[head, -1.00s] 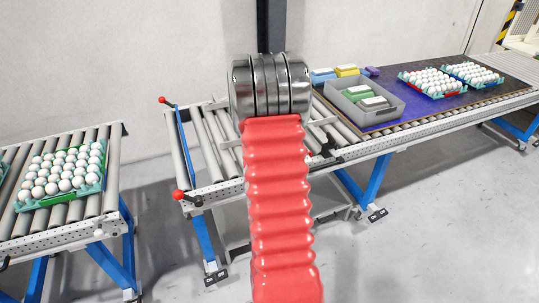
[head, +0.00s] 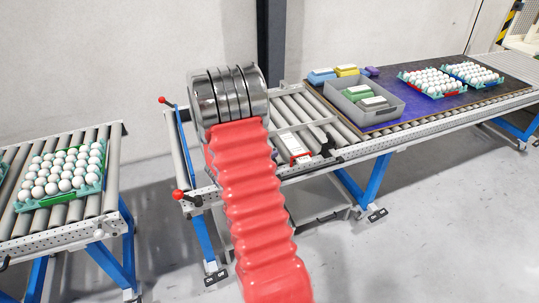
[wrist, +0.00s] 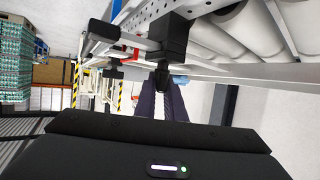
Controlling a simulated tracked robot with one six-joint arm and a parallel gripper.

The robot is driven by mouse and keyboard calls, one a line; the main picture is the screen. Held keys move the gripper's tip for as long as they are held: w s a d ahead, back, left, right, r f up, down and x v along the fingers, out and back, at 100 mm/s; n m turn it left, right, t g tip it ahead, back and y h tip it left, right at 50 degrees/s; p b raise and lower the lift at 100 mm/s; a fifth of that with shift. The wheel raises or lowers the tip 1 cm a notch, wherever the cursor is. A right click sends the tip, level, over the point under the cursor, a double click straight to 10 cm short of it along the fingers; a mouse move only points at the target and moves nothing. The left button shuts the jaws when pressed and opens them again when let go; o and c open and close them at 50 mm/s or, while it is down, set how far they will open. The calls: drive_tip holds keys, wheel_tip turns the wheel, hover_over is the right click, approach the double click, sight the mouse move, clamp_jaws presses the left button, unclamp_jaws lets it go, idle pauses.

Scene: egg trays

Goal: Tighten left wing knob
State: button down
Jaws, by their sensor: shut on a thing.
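In the wrist view, the two dark fingers of my gripper (wrist: 163,92) point at the underside of the roller conveyor frame. They are shut on a small black knob (wrist: 163,70), which I take to be the left wing knob. The knob sits below a black clamp block (wrist: 171,38) on a grey rail. The fingers hide part of the knob, so its turn angle cannot be told. In the head view, my red sleeved arm with its metal joint covers part of the middle conveyor (head: 300,108), and neither the gripper nor the knob shows there.
A grey bin (head: 365,100) with green packs stands on the conveyor's right part, near two egg trays (head: 462,90). Another egg tray (head: 66,195) rests on the left conveyor (head: 107,206). Red-balled levers (head: 178,195) stick out at the middle conveyor's left end.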

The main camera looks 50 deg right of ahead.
drive_tip(key=shift+w+a+f+m+g+y, duration=0.1)
drive_tip(key=shift+m+g+y, duration=0.2)
drive_tip(key=shift+m+g, duration=0.75)
drive_tip(key=shift+a+f+m+g+y, duration=0.15)
drive_tip(key=shift+m+g+y, duration=0.15)
drive_tip(key=shift+m+g, duration=0.75)
drive_tip(key=shift+w+d+f+m+g+y, duration=0.1)
drive_tip(key=shift+m+g+y, duration=0.2)
drive_tip(key=shift+m+g, duration=0.75)
drive_tip(key=shift+s+a+g, duration=0.1)
drive_tip(key=shift+g, duration=0.35)
drive_tip(key=c, duration=2.2)
unclamp_jaws()
drive_tip(key=o, duration=0.4)
drive_tip(key=shift+r, duration=0.2)
drive_tip(key=shift+c, duration=0.2)
drive_tip(key=shift+r, duration=0.1)
drive_tip(key=v, duration=1.3)
drive_tip(key=shift+w, duration=0.25)
drive_tip(key=shift+a+r, duration=0.1)
drive_tip(key=shift+r, duration=0.05)
